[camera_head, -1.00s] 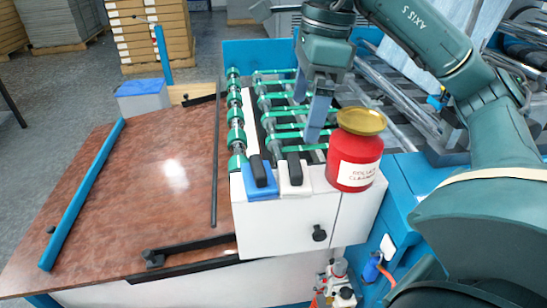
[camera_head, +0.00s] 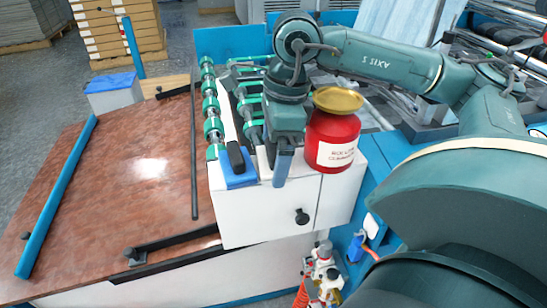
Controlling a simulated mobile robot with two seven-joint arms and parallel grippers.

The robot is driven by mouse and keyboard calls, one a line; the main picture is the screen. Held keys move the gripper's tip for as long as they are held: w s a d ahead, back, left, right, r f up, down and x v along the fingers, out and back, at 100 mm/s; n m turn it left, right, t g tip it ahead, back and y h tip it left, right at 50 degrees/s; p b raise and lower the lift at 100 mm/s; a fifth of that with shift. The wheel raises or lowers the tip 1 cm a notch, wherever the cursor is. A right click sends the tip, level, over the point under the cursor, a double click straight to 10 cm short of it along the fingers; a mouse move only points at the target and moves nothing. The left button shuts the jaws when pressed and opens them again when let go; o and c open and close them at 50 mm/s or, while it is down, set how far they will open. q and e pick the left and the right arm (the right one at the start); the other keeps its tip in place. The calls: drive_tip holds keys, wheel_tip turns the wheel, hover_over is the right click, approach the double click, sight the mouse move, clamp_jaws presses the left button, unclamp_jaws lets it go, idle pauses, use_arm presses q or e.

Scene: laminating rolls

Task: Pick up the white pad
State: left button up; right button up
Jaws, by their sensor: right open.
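The white pad (camera_head: 265,173) lies on the front top edge of the white machine housing, just right of the blue pad (camera_head: 240,180). Only a sliver of it shows; my right gripper hides most of it, including its black handle. My right gripper (camera_head: 281,167) points down over the white pad with its jaws open. I cannot tell whether its fingers touch the pad or are around the handle. My left gripper is not in view.
A red jar (camera_head: 331,150) with a gold lid stands close right of my right gripper. Green-ringed rollers (camera_head: 212,108) lie behind the pads. The brown table (camera_head: 120,190) at left is largely clear.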

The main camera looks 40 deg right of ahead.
sight(273, 147)
drive_tip(key=shift+w+f, duration=0.1)
drive_tip(key=shift+f, duration=0.35)
drive_tip(key=c, duration=1)
wheel_tip(273, 147, up, 10)
drive_tip(key=shift+r+p, duration=0.1)
drive_tip(key=shift+p, duration=0.25)
drive_tip(key=o, duration=0.4)
drive_tip(key=shift+a, duration=0.1)
drive_tip(key=c, duration=0.3)
